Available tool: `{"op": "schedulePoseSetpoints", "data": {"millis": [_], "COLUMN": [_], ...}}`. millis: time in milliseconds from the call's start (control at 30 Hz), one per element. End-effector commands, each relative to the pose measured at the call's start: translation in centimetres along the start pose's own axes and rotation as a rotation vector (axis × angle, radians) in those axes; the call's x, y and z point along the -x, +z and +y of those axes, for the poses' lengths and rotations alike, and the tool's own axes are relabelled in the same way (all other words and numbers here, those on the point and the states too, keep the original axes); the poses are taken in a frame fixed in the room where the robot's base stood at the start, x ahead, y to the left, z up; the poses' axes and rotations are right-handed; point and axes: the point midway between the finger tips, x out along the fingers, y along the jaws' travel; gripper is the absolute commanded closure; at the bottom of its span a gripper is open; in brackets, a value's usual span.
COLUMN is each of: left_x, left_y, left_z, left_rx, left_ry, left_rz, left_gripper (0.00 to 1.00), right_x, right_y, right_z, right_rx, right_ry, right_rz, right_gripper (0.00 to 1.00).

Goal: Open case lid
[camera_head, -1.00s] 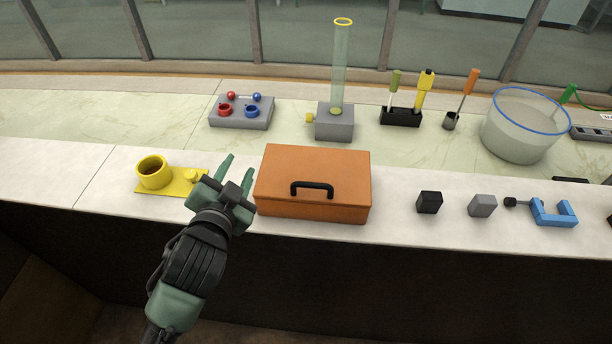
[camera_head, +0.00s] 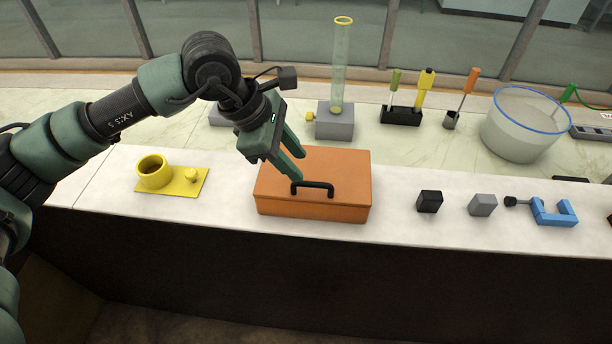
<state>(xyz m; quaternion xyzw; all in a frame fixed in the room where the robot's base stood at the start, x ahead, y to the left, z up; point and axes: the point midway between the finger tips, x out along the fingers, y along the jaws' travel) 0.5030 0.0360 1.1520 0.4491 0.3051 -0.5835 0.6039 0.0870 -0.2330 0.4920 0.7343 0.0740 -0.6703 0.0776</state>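The orange case (camera_head: 340,205) stands on the white front strip of the counter with its lid (camera_head: 345,168) shut. A black handle (camera_head: 312,186) sits near the lid's front edge. My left gripper (camera_head: 301,168) reaches in from the upper left, over the left part of the lid. Its two green fingers are apart with nothing between them, and the tips are just behind and left of the handle. I cannot tell whether a fingertip touches the lid or handle. My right gripper is not in view.
A yellow ring holder (camera_head: 154,173) stands left of the case. A black cube (camera_head: 429,202), a grey cube (camera_head: 482,205) and a blue clamp (camera_head: 552,212) lie to the right. Behind stands a glass cylinder (camera_head: 340,65) on a grey base. My arm partly hides a grey block.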

Motion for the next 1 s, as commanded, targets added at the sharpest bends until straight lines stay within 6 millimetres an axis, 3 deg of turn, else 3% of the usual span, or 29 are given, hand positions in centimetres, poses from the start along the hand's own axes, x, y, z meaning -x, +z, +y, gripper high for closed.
{"op": "schedulePoseSetpoints", "data": {"millis": [167,600,933,1000], "left_x": [-0.8,-6.9,-7.5,-7.5], "left_y": [-0.9,-1.1,-1.1,-1.1], "left_z": [0.4,0.4,0.3,0.3], "left_rx": [-0.005,-0.004,-0.004,-0.004], "left_ry": [0.004,0.005,0.006,0.006], "left_rz": [0.044,0.039,0.037,0.037], "left_gripper": [0.66,0.66,0.66,0.85], "right_x": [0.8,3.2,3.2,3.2], "right_y": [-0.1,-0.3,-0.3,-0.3], "right_z": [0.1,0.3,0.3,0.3], "right_rx": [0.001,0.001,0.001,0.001], "right_ry": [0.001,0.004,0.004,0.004], "right_rz": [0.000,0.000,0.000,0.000], "right_gripper": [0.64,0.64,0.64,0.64]}}
